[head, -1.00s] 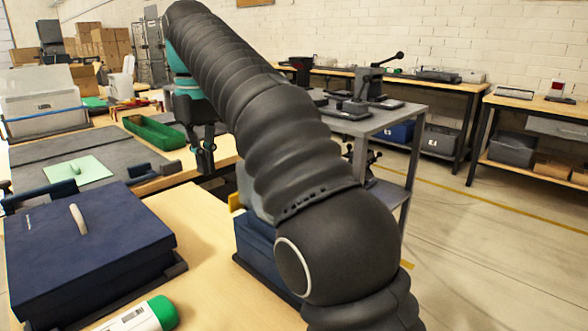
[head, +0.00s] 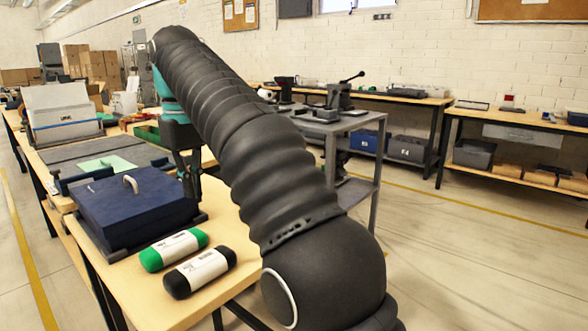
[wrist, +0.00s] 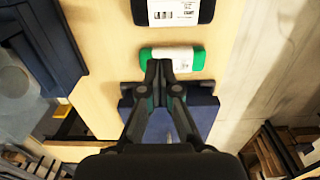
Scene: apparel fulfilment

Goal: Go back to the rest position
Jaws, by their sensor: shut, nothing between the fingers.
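My gripper (head: 190,188) hangs at the end of my black-sleeved arm in the head view, near the right side of the navy lidded box (head: 140,205). In the wrist view my gripper (wrist: 159,70) has its fingertips together with nothing between them. A green roll with a white label (wrist: 172,59) shows just past the fingertips, and a dark labelled roll (wrist: 173,11) lies beyond it. In the head view the green roll (head: 174,249) and the black roll (head: 199,272) lie side by side on the wooden table (head: 228,243).
A pale green sheet (head: 108,164) lies on a grey mat behind the navy box. A white bin (head: 62,115) stands farther back. A grey metal cart (head: 360,130) is right of my arm. The floor (head: 480,250) at the right is clear.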

